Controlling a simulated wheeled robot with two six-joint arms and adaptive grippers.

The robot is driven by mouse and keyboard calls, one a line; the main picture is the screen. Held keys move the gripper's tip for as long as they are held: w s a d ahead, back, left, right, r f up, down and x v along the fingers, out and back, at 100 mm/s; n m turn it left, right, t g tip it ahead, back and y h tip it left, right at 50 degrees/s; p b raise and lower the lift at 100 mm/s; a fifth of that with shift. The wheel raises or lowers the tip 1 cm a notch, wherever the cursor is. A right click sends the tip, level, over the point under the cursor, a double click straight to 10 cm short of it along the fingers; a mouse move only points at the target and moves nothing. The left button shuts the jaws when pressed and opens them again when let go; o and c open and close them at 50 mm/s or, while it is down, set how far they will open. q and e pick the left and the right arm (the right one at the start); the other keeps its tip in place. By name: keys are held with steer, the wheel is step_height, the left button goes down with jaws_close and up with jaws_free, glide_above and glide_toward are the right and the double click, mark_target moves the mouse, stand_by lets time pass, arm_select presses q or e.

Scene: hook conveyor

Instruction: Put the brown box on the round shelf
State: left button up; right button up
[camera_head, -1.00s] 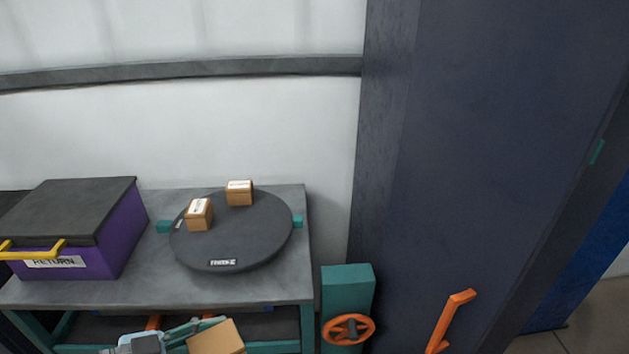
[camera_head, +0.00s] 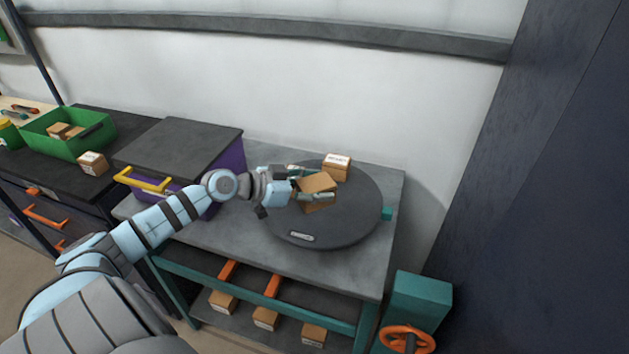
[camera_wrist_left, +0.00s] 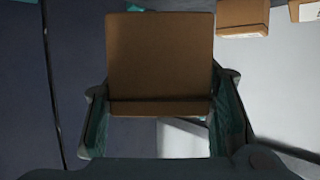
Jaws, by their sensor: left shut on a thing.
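My left gripper (camera_head: 316,190) is shut on a brown box (camera_head: 318,181), one finger on each side. It holds the box over the left part of the round dark shelf (camera_head: 350,220). In the left wrist view the brown box (camera_wrist_left: 160,60) fills the space between the two fingers (camera_wrist_left: 160,110). I cannot tell whether its underside touches the shelf. A labelled brown box (camera_head: 337,166) stands at the back of the shelf. Another box seen there earlier is largely hidden behind my gripper and the held box. My right gripper is out of view.
A purple bin with a dark lid (camera_head: 190,142) and yellow handle stands left of the shelf on the grey table (camera_head: 265,240). A green crate (camera_head: 65,130) is farther left. Several boxes lie on the lower rack. A teal post with an orange wheel (camera_head: 406,338) stands front right.

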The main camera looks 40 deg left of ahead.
arm_select(q)
steer(key=shift+w+a+f, duration=0.1)
steer(key=shift+a+f, duration=0.05)
steer(key=shift+f, duration=0.2)
steer(key=f+b, duration=0.1)
steer(key=f, duration=0.1)
steer(key=f+b, duration=0.1)
steer(key=b, duration=0.1)
steer(key=f+b, duration=0.2)
steer(key=shift+s+f, duration=0.25)
steer(key=shift+f, duration=0.05)
steer(key=shift+w+f, duration=0.1)
steer(key=shift+f, duration=0.2)
steer(key=shift+r, duration=0.1)
steer(key=shift+f+b, duration=0.6)
steer(key=shift+b, duration=0.1)
steer(key=o, duration=1.5)
